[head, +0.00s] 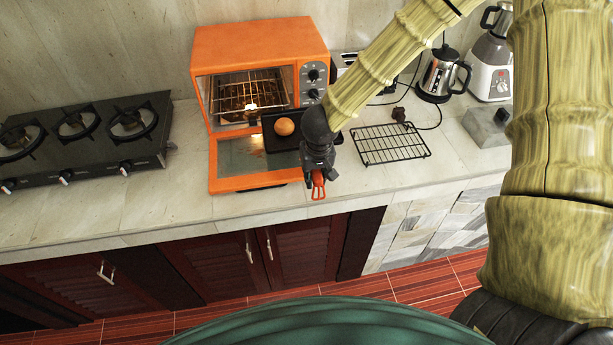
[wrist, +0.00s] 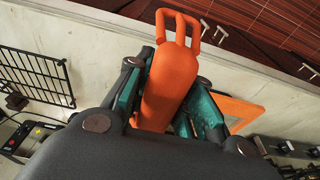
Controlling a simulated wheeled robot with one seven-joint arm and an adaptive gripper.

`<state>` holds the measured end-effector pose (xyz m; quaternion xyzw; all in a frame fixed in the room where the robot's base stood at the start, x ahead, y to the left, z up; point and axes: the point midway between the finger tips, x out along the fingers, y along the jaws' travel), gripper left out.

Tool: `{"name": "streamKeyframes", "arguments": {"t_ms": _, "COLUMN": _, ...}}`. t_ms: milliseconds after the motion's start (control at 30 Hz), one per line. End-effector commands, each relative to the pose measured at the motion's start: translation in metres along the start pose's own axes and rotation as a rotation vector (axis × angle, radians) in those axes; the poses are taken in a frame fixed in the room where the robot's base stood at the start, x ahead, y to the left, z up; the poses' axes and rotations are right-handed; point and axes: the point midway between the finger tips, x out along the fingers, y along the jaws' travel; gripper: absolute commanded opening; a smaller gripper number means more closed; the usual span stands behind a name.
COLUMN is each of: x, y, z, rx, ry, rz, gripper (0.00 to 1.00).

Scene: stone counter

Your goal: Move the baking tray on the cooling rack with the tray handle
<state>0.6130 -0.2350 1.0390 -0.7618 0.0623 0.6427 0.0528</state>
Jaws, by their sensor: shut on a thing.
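The dark baking tray (head: 280,145) bears a round brown bun (head: 284,127) and shows above the lowered oven door, in front of the oven opening. My gripper (head: 318,168) is just right of the tray, shut on the orange tray handle (head: 318,187). The handle also stands between the fingers in the wrist view (wrist: 170,85). Whether the handle is joined to the tray is hidden. The black wire cooling rack (head: 391,144) lies empty on the counter, right of my gripper; it also shows in the wrist view (wrist: 35,76).
The orange toaster oven (head: 258,45) is open, its glass door (head: 245,160) lowered toward the counter edge. A gas stove (head: 80,140) stands at left. A kettle (head: 440,75), blender (head: 491,70) and grey block (head: 487,128) stand at right. Cords lie behind the rack.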

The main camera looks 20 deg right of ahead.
Motion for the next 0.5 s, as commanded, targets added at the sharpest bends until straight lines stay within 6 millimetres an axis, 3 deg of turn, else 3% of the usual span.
{"name": "streamKeyframes", "arguments": {"t_ms": 500, "x": -0.001, "y": 0.043, "z": -0.001, "rx": 0.000, "ry": 0.002, "rz": -0.001, "gripper": 0.00}}
